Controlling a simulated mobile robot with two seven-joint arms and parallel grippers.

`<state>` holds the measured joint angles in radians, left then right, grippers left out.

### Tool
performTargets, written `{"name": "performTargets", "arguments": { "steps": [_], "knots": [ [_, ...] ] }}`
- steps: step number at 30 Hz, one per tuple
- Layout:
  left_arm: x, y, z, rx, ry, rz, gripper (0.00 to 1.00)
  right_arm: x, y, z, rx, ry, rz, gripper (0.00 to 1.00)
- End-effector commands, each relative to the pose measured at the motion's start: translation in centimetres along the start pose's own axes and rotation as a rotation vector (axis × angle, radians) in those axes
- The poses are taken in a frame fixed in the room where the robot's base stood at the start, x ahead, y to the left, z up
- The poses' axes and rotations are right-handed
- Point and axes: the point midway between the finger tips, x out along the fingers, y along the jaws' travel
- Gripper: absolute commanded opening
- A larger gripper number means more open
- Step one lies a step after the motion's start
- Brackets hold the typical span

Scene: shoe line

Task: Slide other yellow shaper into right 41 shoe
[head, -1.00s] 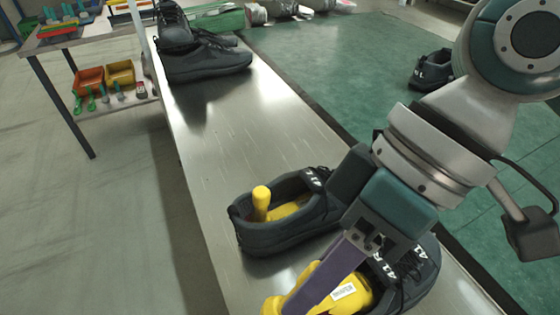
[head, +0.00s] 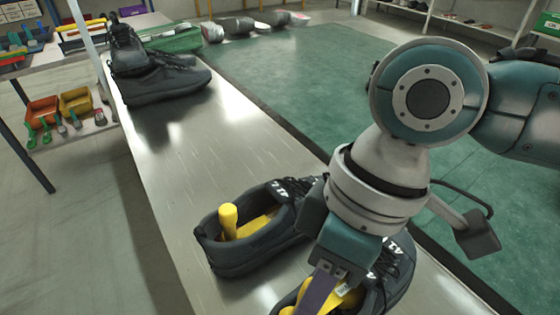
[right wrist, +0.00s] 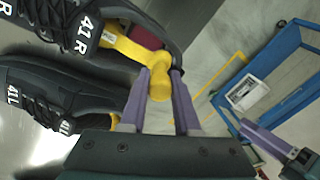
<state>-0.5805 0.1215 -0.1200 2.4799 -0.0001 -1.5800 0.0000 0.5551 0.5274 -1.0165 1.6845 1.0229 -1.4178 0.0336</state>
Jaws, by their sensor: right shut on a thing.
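The black right 41 shoe (head: 396,272) stands on the metal bench, partly hidden behind my right arm. Its "41 R" mark shows in the right wrist view (right wrist: 84,32). My right gripper (head: 318,292) is shut on the yellow shaper (head: 346,300) at its knob end, at the shoe's heel. In the right wrist view the shaper (right wrist: 125,46) reaches into the shoe opening, its front near the tongue. How deep it sits is hidden. The left 41 shoe (head: 246,250) beside it holds another yellow shaper (head: 229,220), knob upright. A purple finger of my left gripper (right wrist: 262,138) shows in the right wrist view.
More black shoes (head: 160,84) stand at the bench's far end. The bench (head: 170,165) between is clear. A rack with orange and yellow bins (head: 75,102) stands at the left. A blue trolley (right wrist: 285,105) shows in the right wrist view.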

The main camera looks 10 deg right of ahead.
Motion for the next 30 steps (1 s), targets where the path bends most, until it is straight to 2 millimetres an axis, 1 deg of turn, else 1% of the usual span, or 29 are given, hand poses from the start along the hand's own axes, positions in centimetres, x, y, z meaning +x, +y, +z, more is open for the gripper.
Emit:
{"name": "performTargets", "arguments": {
  "steps": [9,13,18,28,29,30],
  "knots": [
    [-0.2,-0.1,-0.1,0.003,0.001,-0.003,0.50,2.5,0.1,0.0,0.001,-0.066,0.125,0.00],
    [-0.2,-0.1,-0.1,0.003,0.001,-0.003,0.50,3.3,0.2,0.1,0.003,-0.088,0.165,0.00],
    [-0.1,-0.1,-0.1,0.003,0.001,-0.002,0.50,3.8,0.2,0.1,0.002,-0.102,0.196,0.00],
    [-0.1,0.1,-0.1,-0.003,0.002,0.002,0.50,3.9,0.2,0.1,0.003,-0.105,0.205,0.00],
    [-0.1,0.1,-0.1,-0.004,0.002,0.003,0.50,3.9,0.2,0.1,0.003,-0.105,0.205,0.31],
    [-0.1,0.1,-0.1,-0.005,0.002,0.004,0.50,3.9,0.2,0.1,0.003,-0.105,0.205,0.36]
  ]
}}
